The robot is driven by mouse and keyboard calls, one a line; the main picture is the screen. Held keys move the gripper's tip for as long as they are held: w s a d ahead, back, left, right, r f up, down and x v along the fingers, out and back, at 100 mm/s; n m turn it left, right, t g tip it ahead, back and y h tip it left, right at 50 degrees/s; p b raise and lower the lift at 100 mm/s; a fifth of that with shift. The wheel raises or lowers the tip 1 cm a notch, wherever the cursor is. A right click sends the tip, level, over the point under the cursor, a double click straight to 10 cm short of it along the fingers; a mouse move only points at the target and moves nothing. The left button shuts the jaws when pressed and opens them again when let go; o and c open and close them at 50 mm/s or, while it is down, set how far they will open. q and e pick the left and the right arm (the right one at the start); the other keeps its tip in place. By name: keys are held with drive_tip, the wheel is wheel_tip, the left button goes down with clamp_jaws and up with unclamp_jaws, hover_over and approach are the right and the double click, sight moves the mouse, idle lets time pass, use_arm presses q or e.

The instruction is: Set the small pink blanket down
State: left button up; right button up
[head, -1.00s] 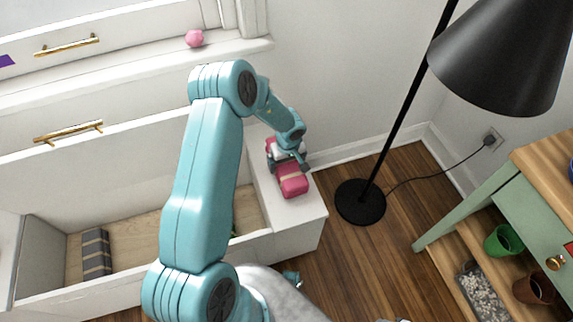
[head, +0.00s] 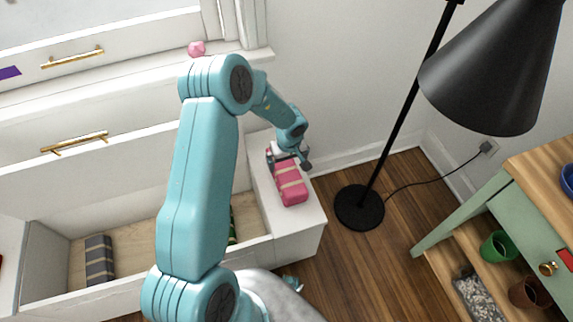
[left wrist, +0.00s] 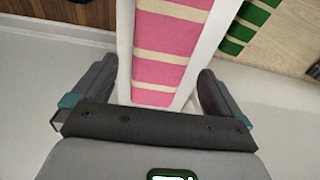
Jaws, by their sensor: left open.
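The small pink blanket (head: 290,184), with cream stripes, lies on the white ledge (head: 309,217) at the right end of the open drawer. My left gripper (head: 288,158) is at the blanket's far end. In the left wrist view the blanket (left wrist: 168,55) runs up between the spread fingers of my left gripper (left wrist: 158,95), with a gap on each side. The fingers are open and do not press on it. My right gripper is not in view.
The drawer holds a grey striped roll (head: 99,260) and a green striped item (left wrist: 250,22). A black floor lamp (head: 359,207) stands right of the ledge. A green table (head: 520,205) with pots is at far right. A pink object (head: 197,48) sits on the upper ledge.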

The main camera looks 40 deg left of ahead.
sight(288, 171)
use_arm(q)
drive_tip(key=r, duration=0.1)
drive_tip(key=r+p, duration=0.1)
drive_tip(key=r, duration=0.3)
drive_tip(key=shift+s+d+r, duration=0.1)
drive_tip(key=shift+d+r, duration=0.1)
drive_tip(key=shift+d, duration=0.15)
